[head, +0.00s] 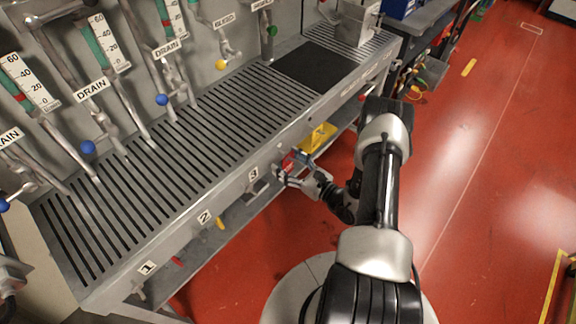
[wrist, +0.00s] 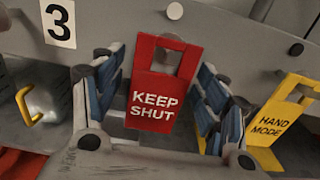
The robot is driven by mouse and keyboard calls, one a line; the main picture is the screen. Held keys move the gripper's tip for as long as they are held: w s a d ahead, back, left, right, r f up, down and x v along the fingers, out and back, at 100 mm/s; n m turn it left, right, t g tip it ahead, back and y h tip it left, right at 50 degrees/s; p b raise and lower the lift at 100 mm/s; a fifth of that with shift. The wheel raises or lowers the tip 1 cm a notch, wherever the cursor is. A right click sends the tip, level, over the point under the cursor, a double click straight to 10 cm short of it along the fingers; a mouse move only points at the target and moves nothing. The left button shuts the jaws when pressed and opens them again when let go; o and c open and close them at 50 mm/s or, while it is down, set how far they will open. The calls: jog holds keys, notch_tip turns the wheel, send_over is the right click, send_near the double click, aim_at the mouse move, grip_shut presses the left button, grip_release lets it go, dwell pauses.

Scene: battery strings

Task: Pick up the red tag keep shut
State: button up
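The red tag (wrist: 152,100), lettered "KEEP SHUT", hangs upright by its cut-out handle from a round peg on the grey front rail, at the middle of the wrist view. In the head view it is a small red patch (head: 289,160) at the bench's front edge, partly covered by my gripper (head: 287,176). In the wrist view my gripper (wrist: 160,72) is open, with one blue-padded finger on each side of the tag. Narrow gaps seem to show between pads and tag; I cannot tell whether either side touches.
A yellow "HAND MODE" tag (wrist: 272,115) hangs close to the right finger; it also shows in the head view (head: 318,138). A "3" label (wrist: 58,23) and a padlock-like item with a yellow hook (wrist: 45,105) are at left. The slatted bench (head: 150,190) lies above the rail.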

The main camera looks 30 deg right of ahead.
jog(key=c, duration=0.8)
jog(key=shift+r+p, duration=0.3)
jog(key=shift+r, duration=0.15)
jog(key=shift+r+p, duration=0.35)
jog(key=shift+r, duration=0.2)
jog(key=p+v, duration=0.3)
jog(key=v, duration=1.5)
jog(key=w+a+r+n+g+y, duration=0.2)
jog(key=w+a+r+y, duration=0.1)
jog(key=a+r, duration=0.3)
jog(key=w+a+r+n+g+y, duration=0.2)
jog(key=w+a+r, duration=0.4)
jog(key=a+r, duration=0.1)
jog(key=w+a+r+n+g+y, duration=0.2)
jog(key=w+a+r+n+y, duration=0.1)
jog(key=w+a+r, duration=0.2)
jog(key=shift+w+a+r+g+y, duration=0.15)
jog(key=shift+a+r, duration=0.45)
jog(key=shift+w+a+r+g+y, duration=0.1)
jog(key=shift+a+r+g+y, duration=0.05)
jog(key=shift+a+r, duration=0.45)
